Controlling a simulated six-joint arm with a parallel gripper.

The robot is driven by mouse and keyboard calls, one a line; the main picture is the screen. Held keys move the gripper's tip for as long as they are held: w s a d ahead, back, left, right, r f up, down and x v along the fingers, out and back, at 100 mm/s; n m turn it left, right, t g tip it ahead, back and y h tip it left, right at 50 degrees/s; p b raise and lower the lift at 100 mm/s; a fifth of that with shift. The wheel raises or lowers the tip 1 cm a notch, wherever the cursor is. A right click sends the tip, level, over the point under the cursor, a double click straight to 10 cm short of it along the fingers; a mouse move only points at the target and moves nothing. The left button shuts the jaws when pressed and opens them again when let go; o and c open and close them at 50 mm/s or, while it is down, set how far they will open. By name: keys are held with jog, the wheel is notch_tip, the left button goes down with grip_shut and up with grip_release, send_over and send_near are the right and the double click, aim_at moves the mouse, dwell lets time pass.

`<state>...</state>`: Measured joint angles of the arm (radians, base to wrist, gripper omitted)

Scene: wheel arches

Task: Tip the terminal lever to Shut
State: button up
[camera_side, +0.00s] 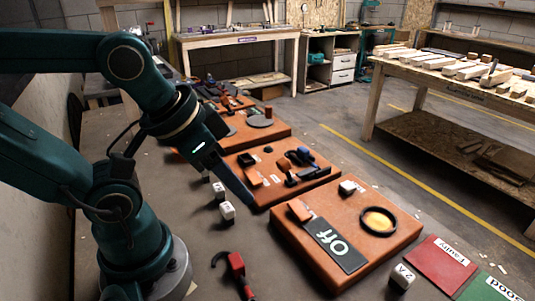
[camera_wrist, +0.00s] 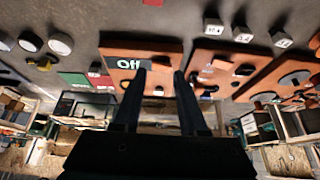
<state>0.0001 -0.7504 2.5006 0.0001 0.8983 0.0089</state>
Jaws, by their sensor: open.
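The middle orange board (camera_side: 272,198) carries a small dark blue and black fitting (camera_side: 300,157) that looks like the lever. Its setting and any Shut label are too small to read. In the wrist view the same board (camera_wrist: 205,53) lies right of my fingers, with small dark parts (camera_wrist: 210,88) on it. My gripper (camera_side: 250,202) is open and empty. Its fingers point down by the left edge of the middle board in the side view, and I cannot tell whether they touch it. In the wrist view my gripper (camera_wrist: 160,72) shows two dark parted fingers.
The nearest orange board (camera_side: 290,238) has a black "Off" plate (camera_side: 336,245) and a black ring (camera_side: 379,221). White labelled cubes (camera_side: 227,211) stand left of the boards. A red hooked tool (camera_side: 235,264) lies in front. A red mat (camera_side: 437,264) and a green mat (camera_side: 487,289) lie right.

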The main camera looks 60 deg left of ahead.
jog(key=shift+w+a+r+m+t, duration=0.2)
jog(key=shift+w+a+m+t, duration=0.1)
jog(key=shift+w, duration=0.15)
grip_shut()
jog(key=w+a+r+m+t, duration=0.3)
jog(key=w+r+m+t, duration=0.15)
jog(key=m, duration=0.75)
jog(key=w+a+r+m+t, duration=0.35)
jog(key=w+m, duration=0.25)
jog(key=m, duration=0.5)
jog(key=s+a+f+m+g, duration=0.4)
jog(key=s+f+m+g, duration=0.3)
jog(key=f+m, duration=0.3)
jog(key=shift+s+a+f+m, duration=0.2)
jog(key=shift+s+m, duration=0.6)
jog(key=shift+m, duration=0.3)
